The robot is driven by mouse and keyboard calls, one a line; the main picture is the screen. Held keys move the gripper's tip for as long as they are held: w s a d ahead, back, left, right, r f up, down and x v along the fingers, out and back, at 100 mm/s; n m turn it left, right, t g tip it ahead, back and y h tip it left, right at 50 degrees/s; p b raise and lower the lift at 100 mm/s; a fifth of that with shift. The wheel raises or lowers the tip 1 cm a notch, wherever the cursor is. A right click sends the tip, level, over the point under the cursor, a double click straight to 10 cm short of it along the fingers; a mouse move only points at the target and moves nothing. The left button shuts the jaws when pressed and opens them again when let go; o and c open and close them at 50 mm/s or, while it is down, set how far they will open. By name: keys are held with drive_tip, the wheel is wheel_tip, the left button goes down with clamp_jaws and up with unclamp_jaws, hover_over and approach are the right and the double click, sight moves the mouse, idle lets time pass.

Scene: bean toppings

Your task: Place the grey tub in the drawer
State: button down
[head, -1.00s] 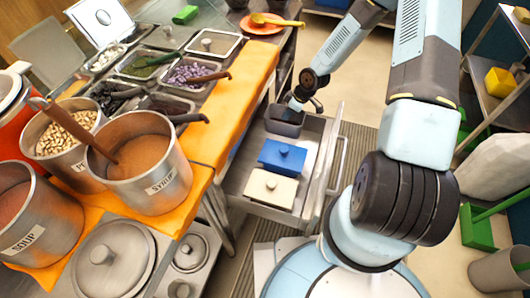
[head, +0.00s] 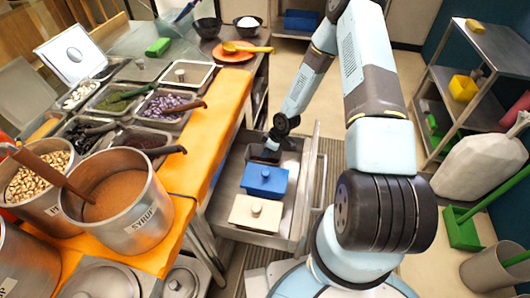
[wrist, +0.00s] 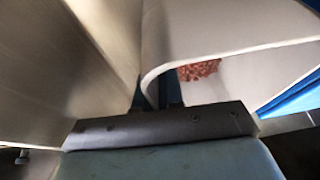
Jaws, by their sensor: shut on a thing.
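The grey tub (head: 261,155) is at the far end of the open drawer (head: 225,195), behind the blue lidded tub (head: 265,180). My gripper (head: 271,147) is shut on its wall from above and hides part of it. In the wrist view my gripper (wrist: 157,98) has its dark fingers at the tub's curved wall (wrist: 205,25), and reddish beans (wrist: 199,70) show inside. I cannot tell whether the tub's base touches the drawer floor.
A cream lidded tub (head: 255,212) stands in the near part of the drawer, in front of the blue one. The counter with the orange cloth (head: 205,135) and syrup pot (head: 120,200) borders the drawer on the left. A metal shelf (head: 470,95) stands to the right.

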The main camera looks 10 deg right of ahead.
drive_tip(key=c, duration=1.3)
unclamp_jaws()
drive_tip(key=shift+o, duration=0.2)
